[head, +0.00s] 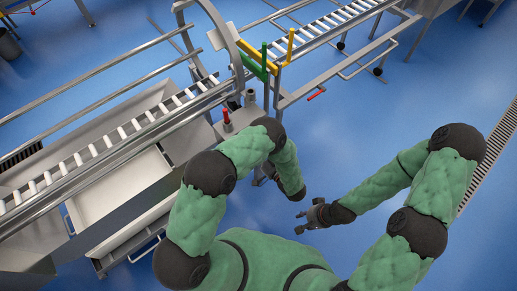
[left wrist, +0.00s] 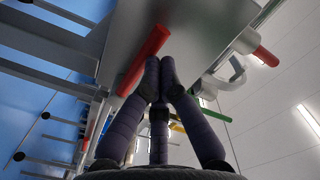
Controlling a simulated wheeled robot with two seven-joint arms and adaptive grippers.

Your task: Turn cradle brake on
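Two red-gripped controls show in the head view: a small upright red handle (head: 226,118) beside the roller track, and a red-tipped lever (head: 316,94) low on the frame to its right. I cannot tell which is the cradle brake. In the left wrist view, my left gripper (left wrist: 158,66) has its fingertips together. A long red handle (left wrist: 144,60) runs slantwise just beside and past the tips; contact is unclear. A second red grip (left wrist: 265,56) sits further right. In the head view my left gripper is mostly hidden by my arm. My right gripper (head: 298,222) is open and empty over the floor.
A roller conveyor (head: 85,155) with steel rails runs along the left, above a pale tub (head: 120,185). A curved steel hoop with green (head: 258,62) and yellow (head: 290,46) bars stands at the middle. Another roller track (head: 325,24) continues top right.

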